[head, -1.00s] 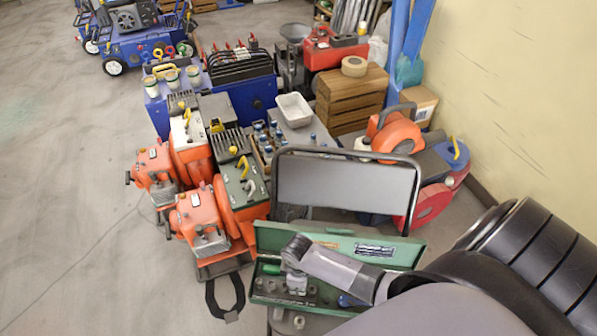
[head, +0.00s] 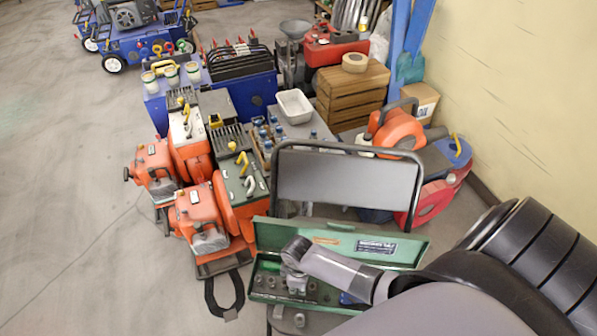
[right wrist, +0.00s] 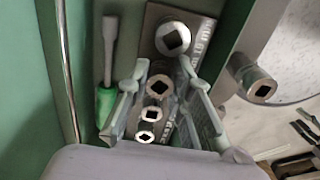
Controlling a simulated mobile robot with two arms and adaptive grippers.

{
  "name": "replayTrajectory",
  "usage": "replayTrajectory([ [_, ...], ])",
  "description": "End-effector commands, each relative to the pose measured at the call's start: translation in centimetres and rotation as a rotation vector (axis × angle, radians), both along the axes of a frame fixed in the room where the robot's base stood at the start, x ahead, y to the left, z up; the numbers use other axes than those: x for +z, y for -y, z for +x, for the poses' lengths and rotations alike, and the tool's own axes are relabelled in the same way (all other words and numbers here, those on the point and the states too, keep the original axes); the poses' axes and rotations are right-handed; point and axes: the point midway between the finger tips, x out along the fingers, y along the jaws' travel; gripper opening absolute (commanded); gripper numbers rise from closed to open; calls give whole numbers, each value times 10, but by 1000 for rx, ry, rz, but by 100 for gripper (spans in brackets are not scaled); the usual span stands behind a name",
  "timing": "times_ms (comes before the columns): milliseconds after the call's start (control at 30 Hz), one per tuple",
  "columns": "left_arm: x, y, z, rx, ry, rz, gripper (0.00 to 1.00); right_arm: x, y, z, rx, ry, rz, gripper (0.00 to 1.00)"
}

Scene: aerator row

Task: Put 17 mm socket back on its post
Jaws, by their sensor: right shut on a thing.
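My right gripper (head: 295,286) reaches down into the open green tool case (head: 264,232). In the right wrist view its two fingers (right wrist: 163,66) stand on either side of a steel socket (right wrist: 160,85), and it appears shut on that one. The socket is upright, its square drive hole up, in line with the row. Whether it sits down on its post is hidden. A larger socket (right wrist: 172,38) stands just beyond the fingertips on the lettered rail. Smaller sockets (right wrist: 152,113) and (right wrist: 145,135) stand on the wrist side. My left gripper is not in view.
Another socket (head: 299,320) stands outside the case, in front of it; it also shows in the right wrist view (right wrist: 262,90). A green-handled screwdriver (right wrist: 107,85) lies beside the rail. The chair back (head: 345,183) rises behind the raised lid.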

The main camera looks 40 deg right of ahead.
Motion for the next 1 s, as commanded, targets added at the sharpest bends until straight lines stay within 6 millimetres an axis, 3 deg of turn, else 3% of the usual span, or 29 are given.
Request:
replayTrajectory([
  [267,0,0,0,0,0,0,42,-4,0,0,0,0,0,0],
  [300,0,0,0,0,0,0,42,-4,0,0,0,0,0,22],
  [633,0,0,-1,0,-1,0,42,-4,0,0,0,0,0,44],
  [1000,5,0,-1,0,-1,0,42,1,0,0,0,0,0,44],
])
